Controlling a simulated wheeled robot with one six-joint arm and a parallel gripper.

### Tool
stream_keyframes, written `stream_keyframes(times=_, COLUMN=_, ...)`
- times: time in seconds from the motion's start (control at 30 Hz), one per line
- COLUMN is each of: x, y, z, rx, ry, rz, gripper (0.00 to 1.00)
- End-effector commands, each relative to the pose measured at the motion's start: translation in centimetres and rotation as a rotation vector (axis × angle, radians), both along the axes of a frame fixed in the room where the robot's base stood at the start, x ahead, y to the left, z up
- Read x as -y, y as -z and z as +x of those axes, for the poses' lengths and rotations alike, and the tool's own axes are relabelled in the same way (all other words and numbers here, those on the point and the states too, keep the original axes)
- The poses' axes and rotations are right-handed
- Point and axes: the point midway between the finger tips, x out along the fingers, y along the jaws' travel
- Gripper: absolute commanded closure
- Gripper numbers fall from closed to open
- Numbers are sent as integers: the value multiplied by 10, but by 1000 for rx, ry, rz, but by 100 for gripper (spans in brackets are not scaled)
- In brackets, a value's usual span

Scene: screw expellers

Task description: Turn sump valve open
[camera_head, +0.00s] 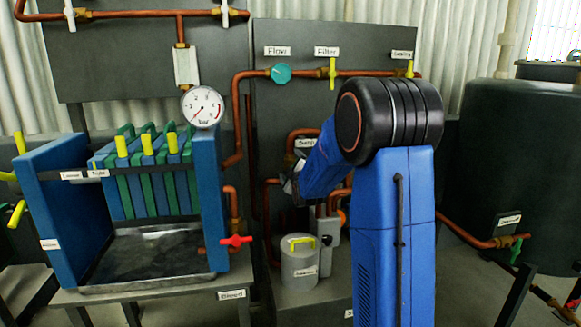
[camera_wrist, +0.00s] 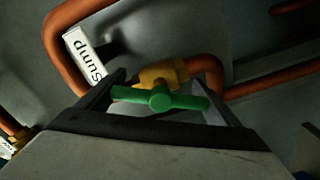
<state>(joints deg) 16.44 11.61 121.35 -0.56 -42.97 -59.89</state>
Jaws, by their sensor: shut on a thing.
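The sump valve has a green handle (camera_wrist: 160,100) on a brass body (camera_wrist: 163,74), joined to a copper pipe in the wrist view. A white "Sump" label (camera_wrist: 84,53) is beside it, appearing tilted. The handle lies crosswise between the two fingers of my gripper (camera_wrist: 168,90), its ends against them. In the head view my gripper (camera_head: 291,186) is at the grey panel, below the sump label (camera_head: 305,143). My blue arm hides much of this area, and the green handle cannot be made out there.
A blue filter press (camera_head: 207,190) with a red-handled valve (camera_head: 236,240) stands to the left. A grey canister (camera_head: 300,265) with a yellow handle stands below my gripper. Copper pipes (camera_head: 347,73) cross the panel above. A dark tank (camera_head: 515,165) is at the right.

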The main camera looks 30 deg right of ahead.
Motion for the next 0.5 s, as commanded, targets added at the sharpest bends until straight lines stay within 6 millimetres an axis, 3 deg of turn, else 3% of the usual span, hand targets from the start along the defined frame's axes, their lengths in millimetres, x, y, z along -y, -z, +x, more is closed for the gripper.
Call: stream_keyframes(times=0.5, x=-1, y=2, z=0, rx=-112, ry=-1, rz=-391, gripper=36)
